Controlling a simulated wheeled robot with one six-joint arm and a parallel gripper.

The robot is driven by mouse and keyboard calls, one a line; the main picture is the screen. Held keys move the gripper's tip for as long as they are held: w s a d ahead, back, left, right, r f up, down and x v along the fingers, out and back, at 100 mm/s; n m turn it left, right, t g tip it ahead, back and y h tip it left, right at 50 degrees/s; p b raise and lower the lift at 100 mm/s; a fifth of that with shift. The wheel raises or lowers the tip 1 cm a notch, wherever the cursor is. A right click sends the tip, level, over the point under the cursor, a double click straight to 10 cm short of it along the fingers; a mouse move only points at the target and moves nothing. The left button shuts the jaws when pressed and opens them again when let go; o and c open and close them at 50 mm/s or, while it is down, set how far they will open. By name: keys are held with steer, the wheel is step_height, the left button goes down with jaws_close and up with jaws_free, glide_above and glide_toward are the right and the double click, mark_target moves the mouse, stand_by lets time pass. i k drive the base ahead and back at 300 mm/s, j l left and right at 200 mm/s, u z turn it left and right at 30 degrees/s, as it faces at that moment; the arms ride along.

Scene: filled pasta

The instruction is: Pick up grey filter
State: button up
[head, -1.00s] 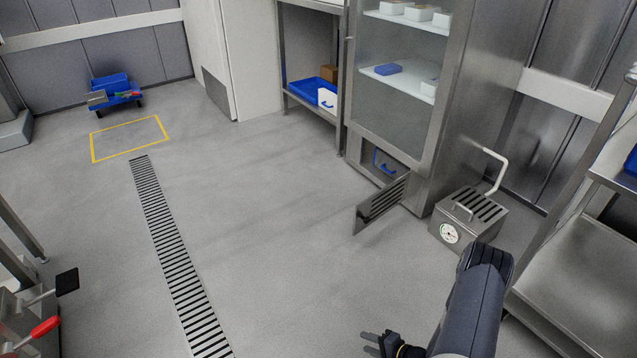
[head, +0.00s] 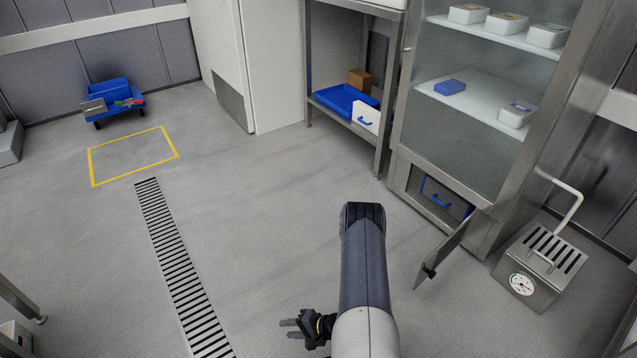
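A grey panel with a blue handle (head: 431,189), which looks like the grey filter, sits inside the low compartment at the bottom of the steel cabinet. My gripper (head: 289,329) is at the bottom of the head view, above the floor, left of and well apart from the cabinet. Its two fingers point left with a gap between them, and nothing shows in them.
A white panel with a blue handle (head: 366,120) leans by a blue tray (head: 342,98) on the low shelf. A steel box with a gauge (head: 541,270) stands right of the open door. A blue cart (head: 112,100) is far left. The floor (head: 255,215) before the cabinet is clear.

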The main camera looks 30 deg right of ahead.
mark_target(452, 203)
steer(key=i+z, duration=0.4)
steer(key=i, duration=0.15)
steer(key=i+z, duration=0.35)
steer(key=i, duration=0.2)
steer(key=i+j+z, duration=0.4)
steer(key=i+l+z, duration=0.1)
steer(key=i+z, duration=0.15)
steer(key=z, duration=0.2)
steer(key=i+z, duration=0.3)
steer(key=z, duration=0.15)
steer(key=i+j+z, duration=0.15)
steer(key=z, duration=0.35)
steer(key=i+j+z, duration=0.25)
steer(key=z, duration=0.2)
steer(key=i+j+z, duration=0.4)
steer(key=i+z, duration=0.15)
